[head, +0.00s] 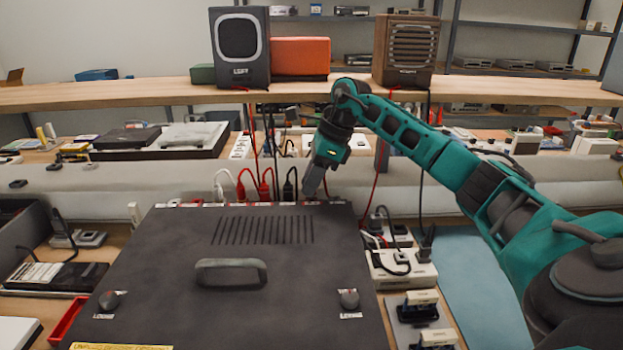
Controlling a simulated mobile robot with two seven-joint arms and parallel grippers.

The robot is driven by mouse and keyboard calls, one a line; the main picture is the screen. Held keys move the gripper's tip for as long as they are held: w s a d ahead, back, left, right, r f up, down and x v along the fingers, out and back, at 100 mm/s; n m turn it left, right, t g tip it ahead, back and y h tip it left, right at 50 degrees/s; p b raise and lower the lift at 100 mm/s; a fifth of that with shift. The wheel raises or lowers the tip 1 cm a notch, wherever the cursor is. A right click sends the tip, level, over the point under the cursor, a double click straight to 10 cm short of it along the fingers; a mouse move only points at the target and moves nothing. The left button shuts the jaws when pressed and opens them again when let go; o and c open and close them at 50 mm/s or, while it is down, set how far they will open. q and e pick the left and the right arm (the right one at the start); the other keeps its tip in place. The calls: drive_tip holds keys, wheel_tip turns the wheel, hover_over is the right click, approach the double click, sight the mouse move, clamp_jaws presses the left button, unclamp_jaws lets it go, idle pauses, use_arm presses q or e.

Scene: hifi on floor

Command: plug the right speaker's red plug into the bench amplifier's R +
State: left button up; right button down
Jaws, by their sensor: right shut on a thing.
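The bench amplifier (180,265) is the large dark box with a carry handle and a vented top. Its labelled sockets run along the far edge. A white plug (221,187), two red plugs (242,188) and a black plug (289,188) stand at that edge, their cables looping up behind. The right speaker (406,50) is the brown slatted box on the shelf, with a red cable (375,195) hanging below it. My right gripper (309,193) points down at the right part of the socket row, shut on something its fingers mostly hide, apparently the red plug. Seating cannot be told. My left gripper is out of view.
A grey speaker (241,48) and an orange box (301,57) share the wooden shelf (150,92). A white power strip (402,270) with black adapters lies right of the amplifier. Loose cables hang behind it. A blue mat (450,290) lies further right.

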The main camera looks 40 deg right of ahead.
drive_tip(key=shift+f, duration=0.45)
idle(0.4)
drive_tip(key=shift+f+p, duration=0.25)
drive_tip(key=shift+p, duration=0.05)
idle(2.6)
drive_tip(key=c, duration=0.9)
unclamp_jaws()
drive_tip(key=p+v, duration=0.2)
drive_tip(key=v, duration=0.3)
drive_tip(key=w+a+p+v, duration=0.1)
drive_tip(key=p+v, duration=0.1)
drive_tip(key=v, duration=0.4)
drive_tip(key=r+p+v, duration=0.1)
drive_tip(key=p+v, duration=0.1)
drive_tip(key=v, duration=0.4)
drive_tip(key=shift+w+a+r, duration=0.1)
drive_tip(key=shift+a+r, duration=0.1)
drive_tip(key=shift+f, duration=0.1)
